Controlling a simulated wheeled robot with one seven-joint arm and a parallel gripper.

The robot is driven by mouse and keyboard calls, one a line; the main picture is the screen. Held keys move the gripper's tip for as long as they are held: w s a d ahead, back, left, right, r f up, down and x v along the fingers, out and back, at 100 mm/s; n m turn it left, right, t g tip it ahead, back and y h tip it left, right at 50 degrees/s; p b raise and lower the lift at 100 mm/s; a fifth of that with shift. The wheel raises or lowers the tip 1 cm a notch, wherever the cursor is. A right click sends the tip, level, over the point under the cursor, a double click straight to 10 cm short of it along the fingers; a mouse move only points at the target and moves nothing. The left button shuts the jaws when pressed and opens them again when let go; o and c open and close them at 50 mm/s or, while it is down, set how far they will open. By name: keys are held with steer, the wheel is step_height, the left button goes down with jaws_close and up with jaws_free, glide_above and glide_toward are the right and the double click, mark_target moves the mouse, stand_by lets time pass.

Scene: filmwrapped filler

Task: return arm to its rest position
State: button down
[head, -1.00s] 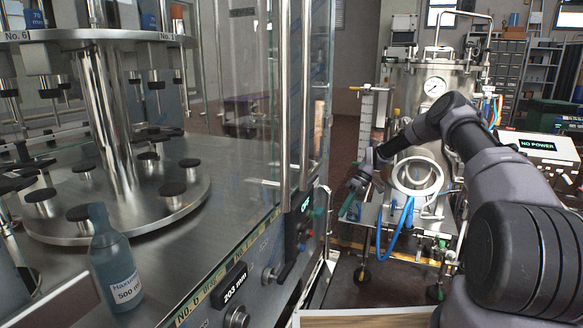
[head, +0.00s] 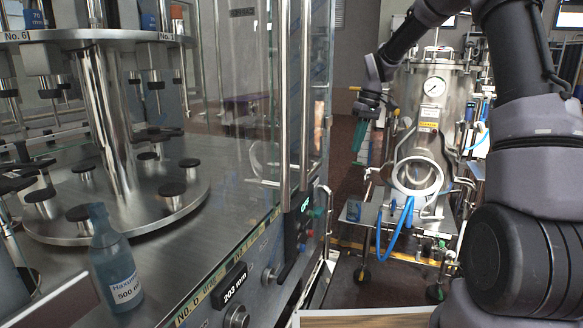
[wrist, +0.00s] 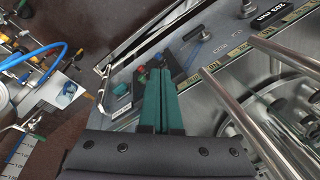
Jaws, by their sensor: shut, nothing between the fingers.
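My gripper (head: 360,135) hangs in front of the steel vessel, pointing down, right of the filler machine's glass door in the head view. In the wrist view its two green fingers (wrist: 158,100) lie together, shut, with nothing between them. My arm rises from the lower right, bends at the top and comes down to the gripper. The gripper is in free air, apart from the machine and the vessel.
The filler machine (head: 200,265) with steel door bars and a control panel (head: 300,225) stands at left. A blue bottle (head: 113,260) stands on its deck. A steel vessel (head: 433,120) with a gauge and blue hose (head: 402,230) stands behind. A wooden surface (head: 365,319) edges the bottom.

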steer(key=s+d+r+m+t+h, duration=0.1)
steer(key=s+r+m+t, duration=0.15)
steer(key=s+r, duration=0.5)
steer(key=s+d+r+m+t, duration=0.25)
steer(key=s+r, duration=0.35)
steer(key=s, duration=0.3)
steer(key=s+d+r+m+t, duration=0.1)
steer(key=s+m, duration=0.3)
steer(key=s, duration=1)
steer(key=shift+s+r+m+t+y, duration=0.3)
steer(key=shift+s+r+m+t, duration=0.1)
steer(key=shift+t, duration=0.3)
